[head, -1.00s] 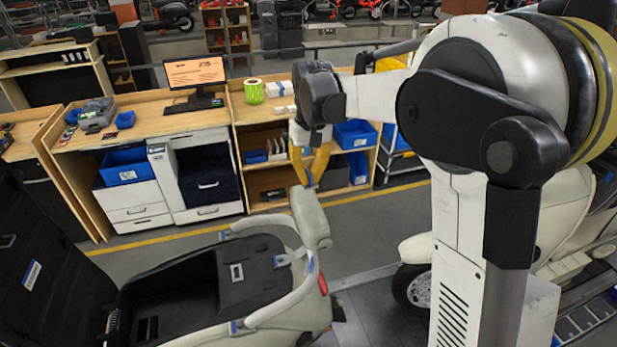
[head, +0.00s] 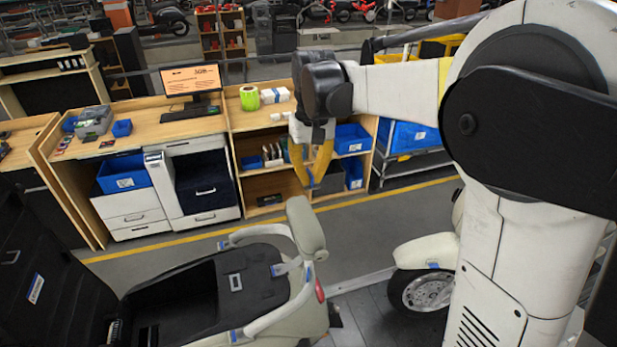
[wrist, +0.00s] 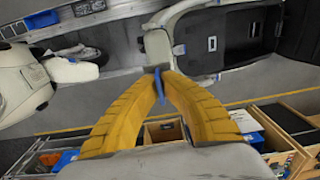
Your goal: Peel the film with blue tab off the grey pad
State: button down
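The grey pad (head: 306,228) is the small upright rounded cushion on the scooter's rear rail, just below my gripper in the head view. It also shows in the wrist view (wrist: 158,48), beyond the fingertips. My gripper (head: 311,186) points down with its yellow fingers brought together just above the pad's top. In the wrist view the fingertips (wrist: 160,72) close on a thin blue tab (wrist: 160,88), which shows between them. The film itself cannot be made out against the pad, so I cannot tell how much of it clings. Contact between fingertips and pad is unclear.
The scooter's dark open seat compartment (head: 235,285) and pale rail (head: 270,312) lie left of and below the pad. Another scooter's front wheel (head: 422,290) stands to the right. A wooden workbench (head: 190,122) with blue bins stands behind, across a grey floor aisle.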

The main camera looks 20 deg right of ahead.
jog(key=shift+s+r+p, duration=0.45)
jog(key=shift+r+p, duration=0.1)
jog(key=shift+r, duration=0.4)
jog(key=shift+s+r+p, duration=0.45)
jog(key=shift+r+p, duration=0.05)
jog(key=shift+r, duration=0.4)
jog(key=shift+s+r+p, duration=0.45)
jog(key=shift+r+p, duration=0.1)
jog(key=shift+r, duration=0.4)
jog(key=shift+s, duration=0.1)
